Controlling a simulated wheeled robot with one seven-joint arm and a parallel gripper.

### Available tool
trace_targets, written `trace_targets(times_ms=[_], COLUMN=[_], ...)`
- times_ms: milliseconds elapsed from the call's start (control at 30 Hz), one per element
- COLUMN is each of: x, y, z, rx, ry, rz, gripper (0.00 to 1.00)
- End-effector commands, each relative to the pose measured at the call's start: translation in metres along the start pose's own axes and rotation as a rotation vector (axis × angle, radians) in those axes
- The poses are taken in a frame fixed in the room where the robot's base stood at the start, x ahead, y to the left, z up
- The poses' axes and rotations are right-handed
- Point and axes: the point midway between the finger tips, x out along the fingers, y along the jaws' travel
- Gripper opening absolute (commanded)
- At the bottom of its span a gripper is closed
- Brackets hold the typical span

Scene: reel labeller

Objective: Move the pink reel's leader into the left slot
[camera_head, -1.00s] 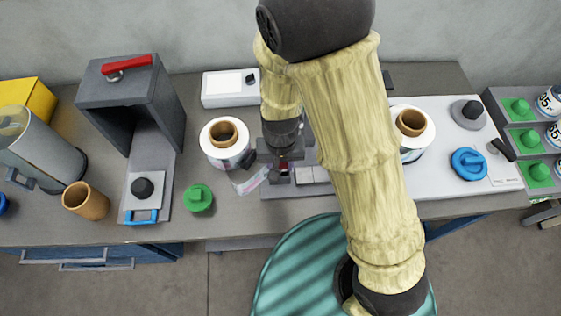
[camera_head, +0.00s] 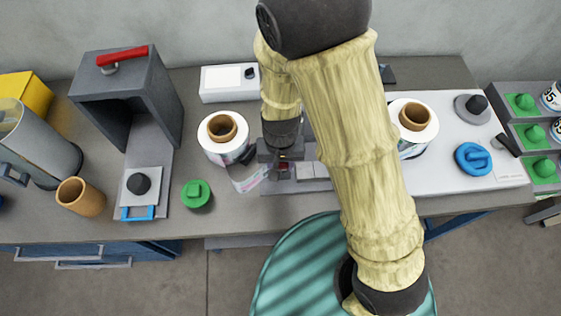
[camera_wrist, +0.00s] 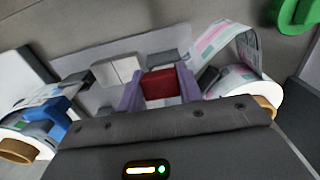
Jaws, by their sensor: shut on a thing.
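The pink reel, a white roll with a brown core, stands left of my arm in the head view (camera_head: 223,139). Its pink-printed leader (camera_head: 251,178) comes off toward the front right, and in the wrist view the leader (camera_wrist: 226,42) loops up from the reel (camera_wrist: 262,98) at right. My gripper (camera_wrist: 160,84), with purple fingers, is shut on a red block (camera_wrist: 160,83) over the grey labeller base (camera_head: 300,186). The leader lies beside the right finger in the wrist view; whether it touches is unclear. I cannot make out the left slot clearly.
A second reel (camera_head: 413,116) stands right of my arm on a white board. A green knob (camera_head: 196,194), a brown cup (camera_head: 80,196) and a grey press (camera_head: 128,100) are at left. A blue round part (camera_head: 473,159) is at right.

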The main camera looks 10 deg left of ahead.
Motion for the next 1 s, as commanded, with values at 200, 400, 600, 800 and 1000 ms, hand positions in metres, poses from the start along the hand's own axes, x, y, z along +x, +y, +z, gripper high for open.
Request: trace_targets(times_ms=[200,400,600,800,1000], x=[0.0088,0.011,0.0071,0.0051,0.0058], y=[0.0001,0.0002,0.0015,0.0028,0.0029], z=[0.0005,0.0014,0.0039,0.0065,0.0074], rx=[0.0,-0.001,-0.001,-0.002,-0.002], ry=[-0.002,-0.004,-0.008,-0.012,-0.014], rz=[0.0,0.001,0.002,0.003,0.003], gripper=[0.0,0.0,0.0,0.0,0.0])
